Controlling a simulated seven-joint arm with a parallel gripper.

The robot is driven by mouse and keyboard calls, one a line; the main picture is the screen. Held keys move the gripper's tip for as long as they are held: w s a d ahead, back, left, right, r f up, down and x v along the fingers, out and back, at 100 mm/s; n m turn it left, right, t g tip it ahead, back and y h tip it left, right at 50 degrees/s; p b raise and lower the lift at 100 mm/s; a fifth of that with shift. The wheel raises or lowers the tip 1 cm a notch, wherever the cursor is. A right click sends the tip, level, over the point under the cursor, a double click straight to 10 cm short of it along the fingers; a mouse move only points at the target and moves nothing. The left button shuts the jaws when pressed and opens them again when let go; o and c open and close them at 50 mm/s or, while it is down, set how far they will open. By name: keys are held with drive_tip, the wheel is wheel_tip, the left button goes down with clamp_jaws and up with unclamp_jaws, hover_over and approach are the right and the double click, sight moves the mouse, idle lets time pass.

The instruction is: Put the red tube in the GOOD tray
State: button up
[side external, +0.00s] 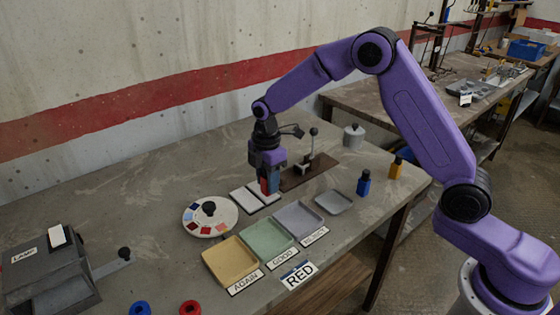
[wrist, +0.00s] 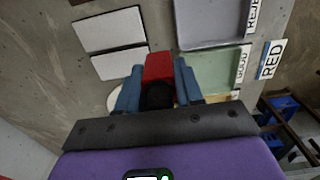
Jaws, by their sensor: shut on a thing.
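My gripper (side external: 270,184) is shut on the red tube (side external: 264,187) and holds it over or near the white plates. In the wrist view the red tube (wrist: 158,66) sits between the blue fingers of my gripper (wrist: 157,88). The GOOD tray (side external: 266,240) is green and empty, between the yellow AGAIN tray (side external: 230,262) and a lavender-grey tray (side external: 297,220). The GOOD tray also shows in the wrist view (wrist: 218,72), to the right of the tube and partly hidden by a finger. I cannot tell the tube's exact height above the table.
Two white plates (side external: 246,200) lie beside the tube. A round dial with coloured patches (side external: 196,203) is to their left. A lever stand (side external: 312,160) is behind. A grey dish (side external: 334,203), a blue bottle (side external: 363,184) and a yellow bottle (side external: 396,169) stand right. A RED sign (side external: 298,275) lies in front.

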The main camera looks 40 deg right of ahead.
drive_tip(key=s+a, duration=0.7)
drive_tip(key=s, duration=0.1)
drive_tip(key=shift+f, duration=3.2)
drive_tip(key=shift+f, duration=0.25)
drive_tip(key=o, duration=1)
wheel_tip(320, 180, up, 8)
